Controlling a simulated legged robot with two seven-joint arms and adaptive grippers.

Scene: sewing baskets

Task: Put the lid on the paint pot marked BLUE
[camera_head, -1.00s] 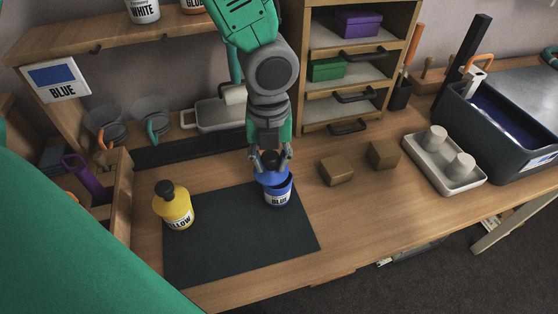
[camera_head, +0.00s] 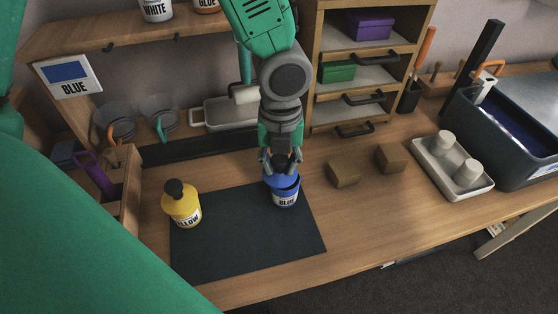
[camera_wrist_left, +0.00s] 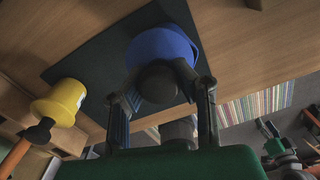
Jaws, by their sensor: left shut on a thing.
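The blue pot marked BLUE (camera_head: 286,199) stands upright on the dark mat (camera_head: 245,240). My left gripper (camera_head: 281,163) is right above it, pointing down. It is shut on the dark knob (camera_wrist_left: 158,83) of the blue lid (camera_head: 282,181). The lid is at the pot's mouth; I cannot tell whether it sits fully down on the rim. In the left wrist view the blue lid (camera_wrist_left: 172,46) shows around the knob, between the fingers, and hides most of the pot. My right gripper is not in view.
A yellow pot (camera_head: 184,209) with a black knob stands left on the mat. Two brown blocks (camera_head: 343,174) lie to the right, before a pale tray (camera_head: 425,165). A wooden drawer unit (camera_head: 330,105) stands behind. The mat's front part is clear.

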